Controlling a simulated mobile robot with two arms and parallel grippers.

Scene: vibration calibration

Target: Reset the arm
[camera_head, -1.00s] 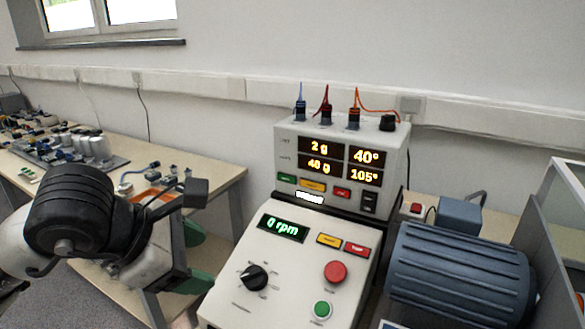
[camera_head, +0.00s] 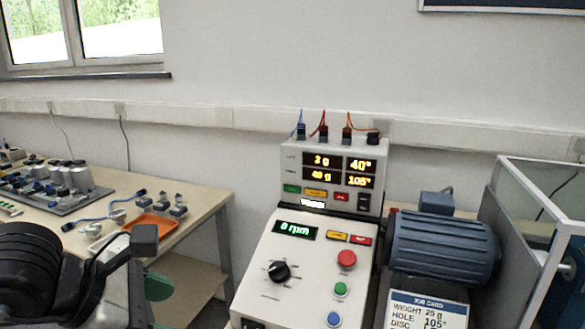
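My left arm enters at the lower left of the head view. Its black wrist part and my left gripper (camera_head: 140,285) show there, cut off by the bottom edge, in front of the left workbench. I cannot tell whether its fingers are open or shut, and I see nothing held. My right arm and gripper are not in view. The beige control console (camera_head: 300,262) stands in the middle, with a black knob, a red button, a green button and a blue button. Its display reads 0 rpm. The measuring unit (camera_head: 290,160) behind it shows 2 g, 40°, 40 g and 105°.
The left workbench (camera_head: 195,200) carries an orange tray (camera_head: 153,227) and several small parts. A blue-grey motor (camera_head: 445,245) sits right of the console, above a job card (camera_head: 425,312) reading 25 g and 105°. A clear-panelled guard (camera_head: 545,200) stands at the far right.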

